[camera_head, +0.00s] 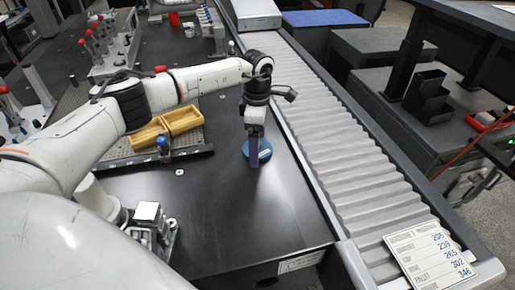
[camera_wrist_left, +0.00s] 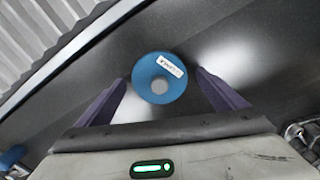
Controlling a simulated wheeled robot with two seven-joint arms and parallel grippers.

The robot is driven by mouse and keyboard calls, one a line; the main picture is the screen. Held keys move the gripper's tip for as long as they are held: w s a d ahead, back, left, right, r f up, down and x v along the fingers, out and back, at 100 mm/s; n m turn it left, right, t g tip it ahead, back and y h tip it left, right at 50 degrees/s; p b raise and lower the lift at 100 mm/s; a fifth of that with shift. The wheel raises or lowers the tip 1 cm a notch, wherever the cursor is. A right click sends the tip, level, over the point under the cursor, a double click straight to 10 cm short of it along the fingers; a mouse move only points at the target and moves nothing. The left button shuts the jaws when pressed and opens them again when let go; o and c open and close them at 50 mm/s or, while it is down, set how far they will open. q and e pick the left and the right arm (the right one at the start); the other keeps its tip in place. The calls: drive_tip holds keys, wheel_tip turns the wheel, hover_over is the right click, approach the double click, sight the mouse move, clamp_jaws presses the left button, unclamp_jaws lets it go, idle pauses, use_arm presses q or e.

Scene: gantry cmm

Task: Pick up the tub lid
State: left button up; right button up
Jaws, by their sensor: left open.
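The tub lid is a round blue disc with a grey centre and a white label. In the head view the lid (camera_head: 264,150) lies on the dark table, partly hidden behind my left gripper (camera_head: 254,162), which points down at it. In the left wrist view the lid (camera_wrist_left: 151,90) shows between the two purple fingers of my left gripper (camera_wrist_left: 161,78). The fingers are spread wide, one on each side, with nothing held. I cannot tell exactly how high the fingertips are above the table. My right gripper is not in view.
A ridged grey conveyor (camera_head: 335,150) runs along the table's right side, with a printed card (camera_head: 430,256) at its near end. A yellow two-part tray (camera_head: 183,121) sits on a plate to the left. The near part of the dark table (camera_head: 240,215) is clear.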

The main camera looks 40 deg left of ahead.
use_arm(q)
drive_tip(key=shift+f, duration=0.1)
drive_tip(key=shift+c, duration=0.2)
drive_tip(key=c, duration=1.1)
